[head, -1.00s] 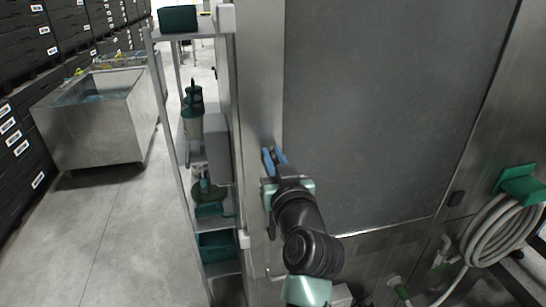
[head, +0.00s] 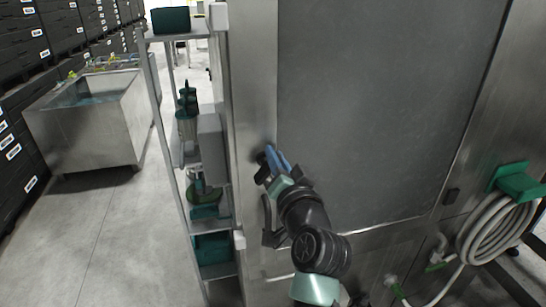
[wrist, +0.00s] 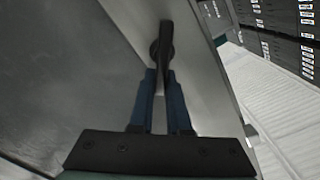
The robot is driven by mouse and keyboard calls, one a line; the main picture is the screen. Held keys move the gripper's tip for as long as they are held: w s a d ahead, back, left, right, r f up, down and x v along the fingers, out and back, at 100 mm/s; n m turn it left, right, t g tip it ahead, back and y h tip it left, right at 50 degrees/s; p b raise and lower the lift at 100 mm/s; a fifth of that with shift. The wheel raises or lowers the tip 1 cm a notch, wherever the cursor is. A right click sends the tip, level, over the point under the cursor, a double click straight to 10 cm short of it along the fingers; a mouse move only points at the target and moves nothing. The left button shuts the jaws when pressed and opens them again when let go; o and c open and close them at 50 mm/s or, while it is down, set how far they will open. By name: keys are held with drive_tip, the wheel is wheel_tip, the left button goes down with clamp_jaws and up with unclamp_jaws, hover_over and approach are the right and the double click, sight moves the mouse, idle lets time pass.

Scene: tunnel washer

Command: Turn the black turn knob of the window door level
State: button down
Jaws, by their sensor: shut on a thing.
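The window door (head: 370,110) is a large dark grey panel in a steel frame, in the middle of the head view. The black turn knob (wrist: 163,42) shows in the wrist view as a narrow lever on a round base, mounted on the steel strip. My gripper (head: 273,158) reaches the steel strip left of the dark panel. Its blue fingers (wrist: 162,88) are shut on the knob, one on each side of the lever. In the head view the fingers and hand hide much of the knob, so its exact angle is hard to tell there.
A steel shelf rack (head: 238,240) with green and grey items stands close left of my gripper. A coiled hose (head: 497,232) hangs on a green holder at the right. A steel tub (head: 90,125) stands farther left, with clear floor before it.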

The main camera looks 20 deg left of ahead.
drive_tip(key=shift+w+d+f+m+p, duration=0.15)
drive_tip(key=shift+f+m+p, duration=0.25)
drive_tip(key=shift+m, duration=1.3)
drive_tip(key=shift+w+d+f+m+p, duration=0.15)
drive_tip(key=shift+f+m+p, duration=0.2)
drive_tip(key=shift+m, duration=1.35)
drive_tip(key=shift+d+f+m+p, duration=0.15)
drive_tip(key=shift+f+m+p, duration=0.2)
drive_tip(key=shift+m, duration=1.35)
drive_tip(key=c, duration=0.9)
unclamp_jaws()
